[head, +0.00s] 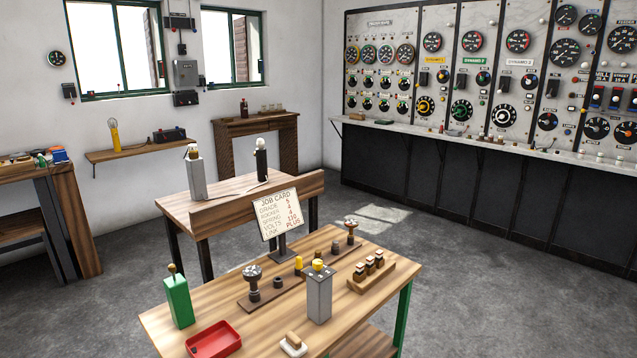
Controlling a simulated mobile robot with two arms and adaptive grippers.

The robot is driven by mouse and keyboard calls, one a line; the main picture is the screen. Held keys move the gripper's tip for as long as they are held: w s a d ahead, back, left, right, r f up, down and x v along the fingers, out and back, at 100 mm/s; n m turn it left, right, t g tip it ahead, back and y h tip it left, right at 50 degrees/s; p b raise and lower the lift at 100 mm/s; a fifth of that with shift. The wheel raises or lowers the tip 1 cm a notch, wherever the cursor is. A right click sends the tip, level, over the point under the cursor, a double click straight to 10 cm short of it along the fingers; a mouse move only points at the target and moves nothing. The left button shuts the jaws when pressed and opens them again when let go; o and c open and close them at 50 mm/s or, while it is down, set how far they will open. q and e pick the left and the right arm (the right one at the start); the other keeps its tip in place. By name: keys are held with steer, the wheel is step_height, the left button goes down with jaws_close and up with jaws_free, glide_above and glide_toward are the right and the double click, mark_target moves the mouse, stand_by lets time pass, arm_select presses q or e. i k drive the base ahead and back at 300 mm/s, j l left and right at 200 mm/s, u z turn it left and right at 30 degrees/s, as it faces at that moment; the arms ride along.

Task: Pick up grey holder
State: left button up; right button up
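A grey upright block (319,297) stands on the front wooden table, near its right half, with a yellow knob on top. A paler grey upright block (197,178) stands on the table behind, with a small pale and brown piece on top. Either could be the grey holder; I cannot tell which. A similar black upright block (261,161) stands to the right of the paler one, and a green one (178,300) stands at the front table's left. Neither of my grippers shows in the head view.
The front table (240,325) also bears a red tray (213,342), dark wooden strips with small fittings, a wooden rack (371,276) and a small white-based block (293,345). A job card (279,214) stands at its back. Grey floor (480,300) is clear on the right.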

mark_target(318, 285)
steer(key=i+l+u, duration=0.1)
steer(key=u, duration=0.55)
steer(key=i+l+u, duration=0.2)
steer(key=l, duration=0.2)
steer(key=l+u, duration=0.2)
steer(key=l, duration=0.2)
steer(key=i+l+u, duration=0.25)
steer(key=l, duration=0.2)
steer(key=l+u, duration=0.2)
steer(key=l, duration=0.25)
steer(key=i+l, duration=0.1)
steer(key=l, duration=1.05)
